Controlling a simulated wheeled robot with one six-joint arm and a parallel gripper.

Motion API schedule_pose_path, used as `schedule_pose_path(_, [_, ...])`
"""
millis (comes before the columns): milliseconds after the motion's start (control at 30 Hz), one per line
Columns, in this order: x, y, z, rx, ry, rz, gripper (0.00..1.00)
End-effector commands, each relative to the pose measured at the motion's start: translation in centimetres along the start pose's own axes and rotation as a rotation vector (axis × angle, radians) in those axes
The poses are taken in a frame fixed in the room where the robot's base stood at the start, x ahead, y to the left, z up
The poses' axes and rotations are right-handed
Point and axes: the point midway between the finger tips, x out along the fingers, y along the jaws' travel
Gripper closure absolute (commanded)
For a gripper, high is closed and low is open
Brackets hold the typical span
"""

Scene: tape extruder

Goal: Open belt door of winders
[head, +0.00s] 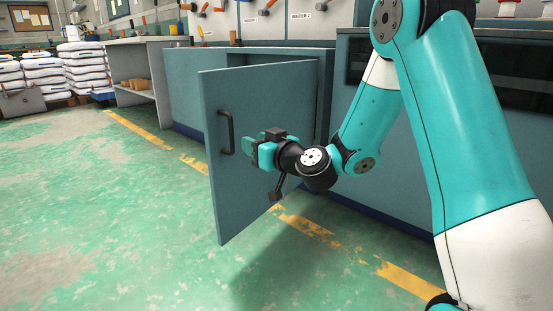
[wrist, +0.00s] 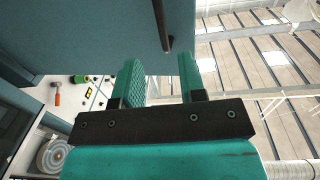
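The belt door (head: 255,185) is a blue-grey panel on the winder cabinet. It stands swung outward from the cabinet, with a dark gap behind its upper edge. Its dark bar handle (head: 225,132) is upright near the free edge. My gripper (head: 250,150) is in front of the door face, just right of the handle. In the wrist view my gripper (wrist: 159,64) has its two teal fingers apart with nothing between them. The handle (wrist: 161,25) shows there beyond the fingertips, against the door panel (wrist: 80,30). I see no contact with the handle.
The cabinet (head: 190,85) continues left and right of the door, with winder controls (head: 270,18) above. A shelf unit (head: 140,70) and stacked white sacks (head: 83,68) stand at the back left. The green floor (head: 100,220) left of the door is clear.

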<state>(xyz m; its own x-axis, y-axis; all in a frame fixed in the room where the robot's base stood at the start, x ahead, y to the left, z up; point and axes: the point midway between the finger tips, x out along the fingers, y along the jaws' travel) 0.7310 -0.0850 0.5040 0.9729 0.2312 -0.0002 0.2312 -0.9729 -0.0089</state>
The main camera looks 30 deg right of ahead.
Motion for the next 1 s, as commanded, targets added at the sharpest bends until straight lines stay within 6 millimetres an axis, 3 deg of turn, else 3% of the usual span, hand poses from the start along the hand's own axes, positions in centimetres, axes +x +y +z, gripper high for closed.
schedule_pose_path(200, [-4.8, 0.1, 0.5, 0.000, 0.003, 0.005, 0.62])
schedule_pose_path(400, [-7.0, 0.1, 0.2, -0.001, 0.001, 0.001, 0.62])
schedule_pose_path(1000, [-7.4, -0.1, -0.1, -0.001, 0.001, -0.003, 0.62])
